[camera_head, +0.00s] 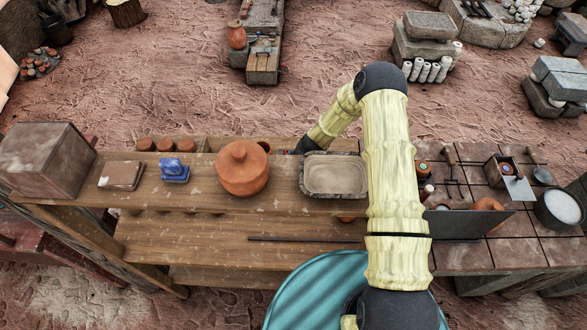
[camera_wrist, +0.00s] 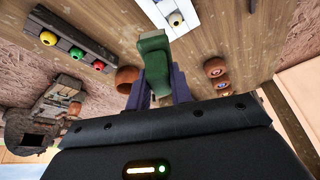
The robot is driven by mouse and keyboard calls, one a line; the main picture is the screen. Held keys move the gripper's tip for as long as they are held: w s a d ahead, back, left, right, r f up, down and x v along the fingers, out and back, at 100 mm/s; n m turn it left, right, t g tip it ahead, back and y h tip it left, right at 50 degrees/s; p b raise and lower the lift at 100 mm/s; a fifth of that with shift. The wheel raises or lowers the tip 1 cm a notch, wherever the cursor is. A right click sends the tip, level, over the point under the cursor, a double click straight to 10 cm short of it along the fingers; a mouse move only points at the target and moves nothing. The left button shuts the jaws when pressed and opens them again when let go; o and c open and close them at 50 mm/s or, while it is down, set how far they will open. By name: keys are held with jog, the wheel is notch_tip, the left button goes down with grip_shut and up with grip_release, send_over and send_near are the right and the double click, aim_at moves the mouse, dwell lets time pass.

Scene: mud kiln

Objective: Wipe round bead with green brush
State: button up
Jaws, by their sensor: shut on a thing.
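My gripper (camera_wrist: 152,92) is shut on a green brush (camera_wrist: 153,62), held between its dark purple fingers in the wrist view. A small round whitish bead (camera_wrist: 176,19) with a dark spot sits on a pale tray (camera_wrist: 153,16) beyond the brush's far end. The brush and this bead look apart. A dark holder (camera_wrist: 62,42) at the left carries yellow, green and red round beads. I cannot tell for sure which bead the task means. In the head view the gripper's fingers and the brush are hidden.
An orange lidded pot (camera_head: 243,170), a blue object (camera_head: 174,172) and a shallow grey tray (camera_head: 335,176) stand on the wooden shelf (camera_head: 215,200). A clay bowl (camera_wrist: 126,78) is close beside the brush. Small clay cups (camera_wrist: 215,68) stand to the right in the wrist view.

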jog(key=shift+s+d+f, duration=0.55)
jog(key=shift+s+f, duration=0.3)
jog(key=shift+s, duration=0.05)
jog(key=shift+f, duration=0.1)
